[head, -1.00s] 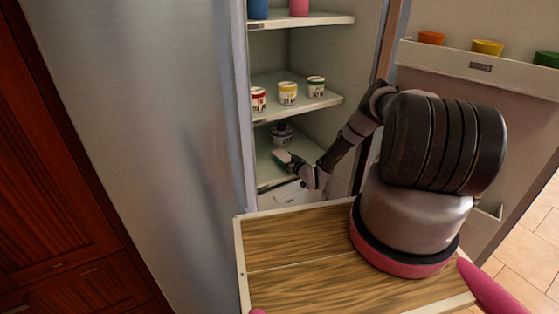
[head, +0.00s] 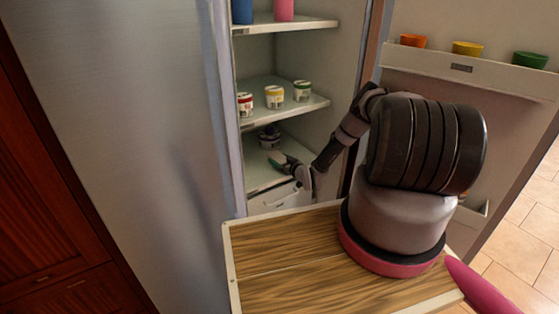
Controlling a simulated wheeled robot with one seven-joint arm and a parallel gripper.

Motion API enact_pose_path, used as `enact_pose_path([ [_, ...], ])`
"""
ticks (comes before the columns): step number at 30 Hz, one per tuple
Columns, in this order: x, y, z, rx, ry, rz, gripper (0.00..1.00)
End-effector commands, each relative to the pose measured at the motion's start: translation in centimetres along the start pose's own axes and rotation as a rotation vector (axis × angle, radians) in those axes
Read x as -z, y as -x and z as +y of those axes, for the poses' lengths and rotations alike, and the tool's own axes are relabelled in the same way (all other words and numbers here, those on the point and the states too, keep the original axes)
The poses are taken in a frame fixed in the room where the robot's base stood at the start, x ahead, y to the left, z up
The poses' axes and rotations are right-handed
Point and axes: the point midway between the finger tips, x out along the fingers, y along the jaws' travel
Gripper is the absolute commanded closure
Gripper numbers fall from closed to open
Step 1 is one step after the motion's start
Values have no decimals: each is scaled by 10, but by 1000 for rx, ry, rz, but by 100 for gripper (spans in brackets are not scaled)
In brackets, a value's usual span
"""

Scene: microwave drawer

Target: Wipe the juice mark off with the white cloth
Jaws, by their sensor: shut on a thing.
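My gripper (head: 274,157) is inside the open fridge, low over the lower shelf (head: 262,178). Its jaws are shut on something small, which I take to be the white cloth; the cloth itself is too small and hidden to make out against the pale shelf. I cannot make out the juice mark in this view. I cannot tell whether the gripper touches the shelf.
Three small labelled tubs (head: 275,97) stand on the shelf above. A blue and a pink container (head: 284,9) are on the top shelf. The open door (head: 440,95) at the right carries coloured cups (head: 468,48). A white drawer (head: 280,198) lies below the gripper.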

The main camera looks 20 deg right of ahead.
Motion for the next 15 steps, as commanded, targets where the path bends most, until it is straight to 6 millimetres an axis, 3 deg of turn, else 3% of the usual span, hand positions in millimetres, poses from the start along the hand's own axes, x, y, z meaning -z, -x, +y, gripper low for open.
enact_pose_path([
  [7,-6,0,-26,5,-4,-7,59],
  [15,-8,1,-37,6,-8,-11,59],
])
